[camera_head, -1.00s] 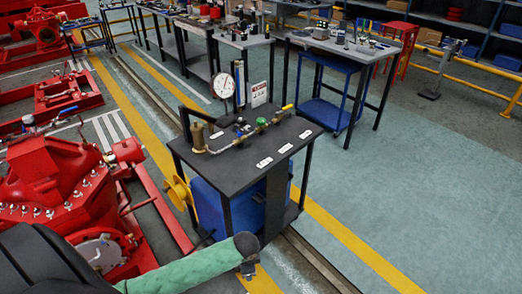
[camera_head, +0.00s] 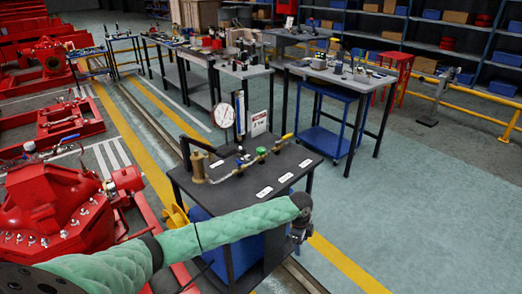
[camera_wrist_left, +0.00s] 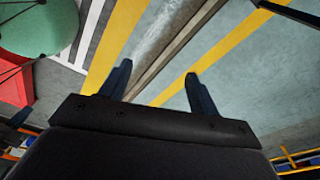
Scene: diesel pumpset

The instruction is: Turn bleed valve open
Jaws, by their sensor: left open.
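A small pipe assembly (camera_head: 238,168) lies on the dark bench (camera_head: 228,190), with a green knob (camera_head: 262,151), a yellow-handled valve (camera_head: 287,136) and small blue-topped fittings. I cannot tell which of these is the bleed valve. A brass cylinder (camera_head: 198,166) stands at the assembly's left end. My left gripper (camera_head: 299,234) hangs off the bench's front right side, lower than the valves and apart from them. The left wrist view shows its two fingers (camera_wrist_left: 159,76) spread, with only floor between them. My right gripper is out of view.
A round gauge (camera_head: 224,116) and a small sign (camera_head: 259,124) stand behind the pipe. A red pump (camera_head: 55,205) is at the left. Other work tables (camera_head: 345,74) stand behind. The floor right of the bench (camera_head: 420,190) is free.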

